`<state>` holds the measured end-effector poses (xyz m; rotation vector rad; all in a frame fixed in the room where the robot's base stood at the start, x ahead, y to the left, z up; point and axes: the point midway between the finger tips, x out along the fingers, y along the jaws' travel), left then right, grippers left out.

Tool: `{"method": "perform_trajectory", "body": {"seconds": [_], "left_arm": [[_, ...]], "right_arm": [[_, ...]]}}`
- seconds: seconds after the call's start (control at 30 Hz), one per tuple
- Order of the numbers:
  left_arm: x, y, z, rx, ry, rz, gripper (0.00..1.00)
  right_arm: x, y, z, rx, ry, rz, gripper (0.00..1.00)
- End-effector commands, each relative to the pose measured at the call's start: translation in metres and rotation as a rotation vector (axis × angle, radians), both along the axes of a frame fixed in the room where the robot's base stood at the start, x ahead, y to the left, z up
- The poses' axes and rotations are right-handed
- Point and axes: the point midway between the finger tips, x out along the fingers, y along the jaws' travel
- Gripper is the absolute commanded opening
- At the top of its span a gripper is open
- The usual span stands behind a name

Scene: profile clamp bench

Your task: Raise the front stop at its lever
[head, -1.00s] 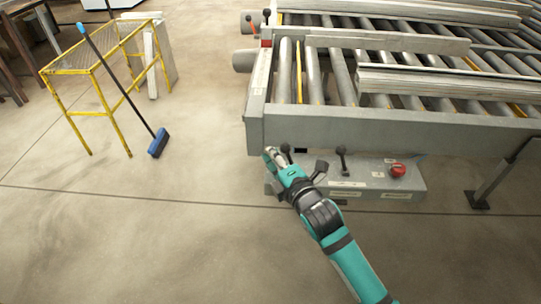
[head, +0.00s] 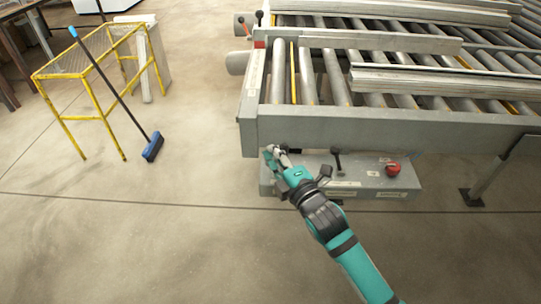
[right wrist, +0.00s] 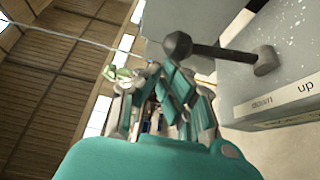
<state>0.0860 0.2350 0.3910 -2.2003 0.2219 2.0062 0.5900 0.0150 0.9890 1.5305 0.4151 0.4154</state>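A grey control box (head: 345,184) sits below the front left corner of the roller bench. A black lever (head: 337,158) stands on its top, and another dark knob shows partly behind my gripper. My right gripper (head: 273,151) is at the box's left end, by the bench corner. In the right wrist view, a black-knobbed lever (right wrist: 222,52) rises from the box just right of my fingers (right wrist: 140,75), apart from them and not between them. A label reading "up" is on the box. The finger gap is unclear. My left gripper is out of view.
A red button (head: 393,170) is on the right part of the box. Metal profiles (head: 430,83) lie on the rollers. A bench leg (head: 485,178) stands at the right.

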Motion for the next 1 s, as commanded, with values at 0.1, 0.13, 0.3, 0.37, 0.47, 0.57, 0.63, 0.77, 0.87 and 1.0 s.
{"method": "perform_trajectory", "body": {"seconds": [0.1, 0.13, 0.3, 0.37, 0.47, 0.57, 0.63, 0.77, 0.87, 1.0], "left_arm": [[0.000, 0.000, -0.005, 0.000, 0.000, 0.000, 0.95], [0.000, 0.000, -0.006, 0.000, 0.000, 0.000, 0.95], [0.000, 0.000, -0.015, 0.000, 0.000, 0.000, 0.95], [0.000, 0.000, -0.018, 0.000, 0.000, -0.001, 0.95], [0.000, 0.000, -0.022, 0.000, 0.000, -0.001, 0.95], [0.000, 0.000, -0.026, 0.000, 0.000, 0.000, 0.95], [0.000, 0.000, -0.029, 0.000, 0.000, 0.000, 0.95], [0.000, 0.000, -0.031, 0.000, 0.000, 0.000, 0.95], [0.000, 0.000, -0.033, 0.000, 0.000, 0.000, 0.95], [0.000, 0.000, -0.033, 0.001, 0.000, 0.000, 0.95]], "right_arm": [[0.000, -0.008, 0.001, 0.072, -0.001, -0.002, 0.00], [0.000, -0.010, 0.001, 0.094, 0.000, -0.002, 0.00], [0.000, -0.023, 0.004, 0.231, 0.000, -0.002, 0.00], [0.000, -0.027, 0.004, 0.276, -0.001, -0.001, 0.00], [0.000, -0.033, 0.005, 0.344, 0.000, -0.001, 0.00], [0.000, -0.039, 0.006, 0.402, 0.000, -0.001, 0.00], [0.000, -0.042, 0.006, 0.435, 0.000, -0.001, 0.00], [0.000, -0.046, 0.007, 0.481, 0.000, -0.001, 0.00], [0.000, -0.049, 0.008, 0.501, -0.001, -0.001, 0.00], [0.000, -0.050, 0.008, 0.517, 0.000, 0.000, 0.00]]}}
